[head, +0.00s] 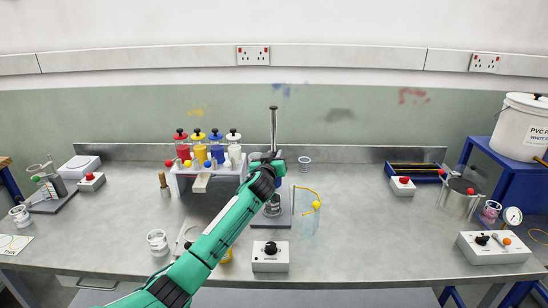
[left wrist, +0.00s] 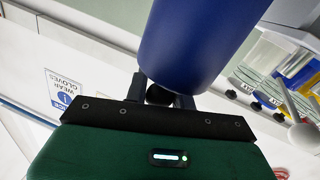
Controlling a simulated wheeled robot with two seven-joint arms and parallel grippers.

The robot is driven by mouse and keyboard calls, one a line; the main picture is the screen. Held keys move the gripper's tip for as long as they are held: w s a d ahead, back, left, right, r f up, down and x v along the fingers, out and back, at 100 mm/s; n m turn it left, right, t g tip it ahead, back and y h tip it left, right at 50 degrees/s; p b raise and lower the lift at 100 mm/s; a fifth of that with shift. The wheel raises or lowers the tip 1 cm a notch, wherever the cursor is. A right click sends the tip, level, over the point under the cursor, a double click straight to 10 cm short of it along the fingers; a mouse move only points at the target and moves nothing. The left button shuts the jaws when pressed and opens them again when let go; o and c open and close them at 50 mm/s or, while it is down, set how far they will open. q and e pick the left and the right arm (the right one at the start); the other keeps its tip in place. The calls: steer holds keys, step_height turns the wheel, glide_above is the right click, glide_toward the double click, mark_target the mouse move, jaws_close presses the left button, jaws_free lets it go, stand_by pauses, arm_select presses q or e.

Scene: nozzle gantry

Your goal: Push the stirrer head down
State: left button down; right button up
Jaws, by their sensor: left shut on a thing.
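The stirrer stands at the middle of the bench, with a tall metal post (head: 273,125) and a base plate (head: 285,219). Its blue stirrer head (head: 280,168) is mostly hidden behind my left gripper (head: 268,160) in the head view. In the left wrist view the stirrer head (left wrist: 195,45) is a large blue cylinder right in front of the jaws. My left gripper (left wrist: 165,98) is shut on a small black knob (left wrist: 158,95) beside the blue cylinder. A glass vessel (head: 272,205) shows below the head, partly behind my arm. My right gripper is not in view.
A rack of bottles with coloured bands (head: 205,150) stands just left of the stirrer. A clear cylinder with a yellow tube (head: 308,215) stands close on its right. A control box (head: 270,257) sits in front.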

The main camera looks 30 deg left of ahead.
arm_select(q)
steer(key=shift+f, duration=0.35)
steer(key=c, duration=1.4)
jaws_free()
steer(key=shift+c, duration=0.2)
steer(key=shift+o, duration=1.3)
steer(key=shift+s+r, duration=0.1)
steer(key=shift+s, duration=0.05)
steer(key=b+v, duration=0.2)
steer(key=v, duration=1.1)
steer(key=shift+s+b, duration=0.25)
steer(key=shift+b, duration=0.1)
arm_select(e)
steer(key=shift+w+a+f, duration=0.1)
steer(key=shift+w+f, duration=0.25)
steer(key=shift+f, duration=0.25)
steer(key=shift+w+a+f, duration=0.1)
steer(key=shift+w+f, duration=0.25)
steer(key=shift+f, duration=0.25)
arm_select(q)
steer(key=shift+d, duration=0.1)
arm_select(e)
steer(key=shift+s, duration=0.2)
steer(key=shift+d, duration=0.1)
